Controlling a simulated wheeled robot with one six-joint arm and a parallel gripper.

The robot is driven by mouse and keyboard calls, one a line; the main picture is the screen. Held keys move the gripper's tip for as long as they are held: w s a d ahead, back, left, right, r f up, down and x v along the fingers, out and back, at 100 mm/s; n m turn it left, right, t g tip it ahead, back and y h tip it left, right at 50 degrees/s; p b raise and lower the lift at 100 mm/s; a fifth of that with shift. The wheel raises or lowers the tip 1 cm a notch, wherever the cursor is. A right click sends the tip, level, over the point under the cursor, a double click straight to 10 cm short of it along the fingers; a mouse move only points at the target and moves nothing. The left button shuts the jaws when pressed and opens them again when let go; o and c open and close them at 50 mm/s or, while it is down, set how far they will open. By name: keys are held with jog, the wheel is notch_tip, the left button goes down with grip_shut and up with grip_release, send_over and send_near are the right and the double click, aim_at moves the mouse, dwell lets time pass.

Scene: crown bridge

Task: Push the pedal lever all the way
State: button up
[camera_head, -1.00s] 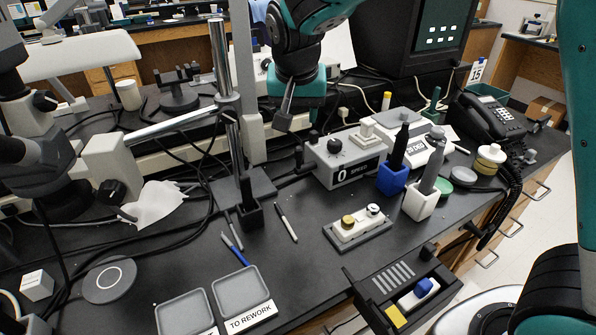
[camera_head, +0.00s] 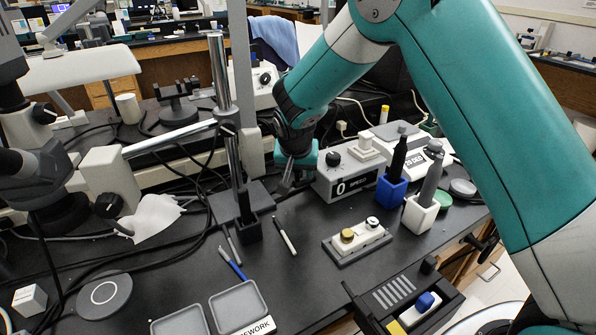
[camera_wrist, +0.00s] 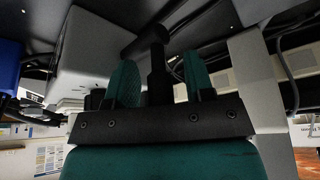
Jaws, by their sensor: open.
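The dial box marked SPEED (camera_head: 347,182) stands on the bench; its display reads 0. My gripper (camera_head: 285,183) is pointed down at the left end of this box in the head view, where it hides the box's black side lever. In the wrist view my gripper (camera_wrist: 160,75) is open, with its two teal fingers apart. A black T-shaped bar (camera_wrist: 155,48), seemingly the pedal lever, shows between the fingers. I cannot tell whether it touches either finger. The grey box side (camera_wrist: 88,55) is left of it in the wrist view.
A blue holder (camera_head: 390,193) and a white holder (camera_head: 420,214) stand right of the box. A metal post (camera_head: 218,75) with a clamp base (camera_head: 240,203) is close on the left. Cables run behind. A pen (camera_head: 285,236) lies in front on fairly clear bench.

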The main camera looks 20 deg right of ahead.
jog(key=shift+w+f, duration=0.15)
jog(key=shift+f, duration=0.25)
jog(key=shift+c, duration=0.5)
grip_shut()
jog(key=shift+r, duration=0.1)
jog(key=p, duration=0.1)
jog(key=g+p, duration=0.1)
jog(key=p, duration=0.1)
jog(key=shift+w+r, duration=0.15)
jog(key=shift+w, duration=0.15)
jog(key=shift+w+g+p, duration=0.2)
jog(key=shift+g+p, duration=0.7)
jog(key=shift+p, duration=0.15)
jog(key=shift+w+a+f+n+g+h+p, duration=0.15)
jog(key=shift+f+g+h+p, duration=0.1)
jog(key=shift+g+p, duration=0.35)
jog(key=shift+w+d+f+n+g+h+p, duration=0.1)
jog(key=shift+w+f+g+h+p, duration=0.1)
jog(key=shift+g+p, duration=0.45)
jog(key=shift+w+a+f+n+g+h+p, duration=0.15)
jog(key=shift+f+g+h+p, duration=0.2)
jog(key=shift+g, duration=0.4)
